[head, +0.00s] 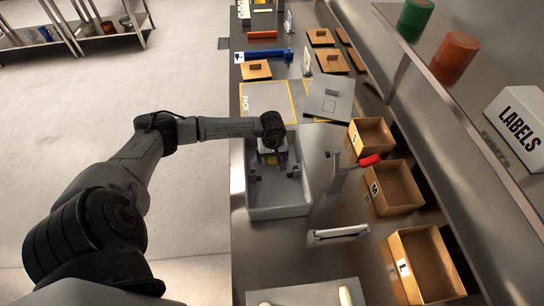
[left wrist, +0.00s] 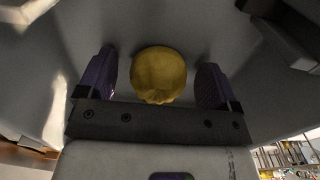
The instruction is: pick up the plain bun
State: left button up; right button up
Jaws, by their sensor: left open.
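The plain bun (left wrist: 158,75) is a round, yellow-tan piece. In the left wrist view it sits between the two fingers of my left gripper (left wrist: 156,80), with a gap on each side. In the head view my left gripper (head: 272,171) reaches down into a grey bin (head: 278,212). Only a small yellow patch of the bun (head: 271,160) shows there, under the wrist. My left gripper is open and does not visibly touch the bun. My right gripper is not in view.
Wooden boxes (head: 425,262) line the right of the counter. A red-handled press (head: 369,160) stands right of the bin. A hinged grey plate (head: 330,98) lies beyond it. A tray (head: 300,294) with pale pieces is at the front.

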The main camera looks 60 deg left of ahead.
pick_arm(q)
jog(key=shift+f, duration=0.1)
jog(key=c, duration=1)
jog(key=shift+c, duration=0.2)
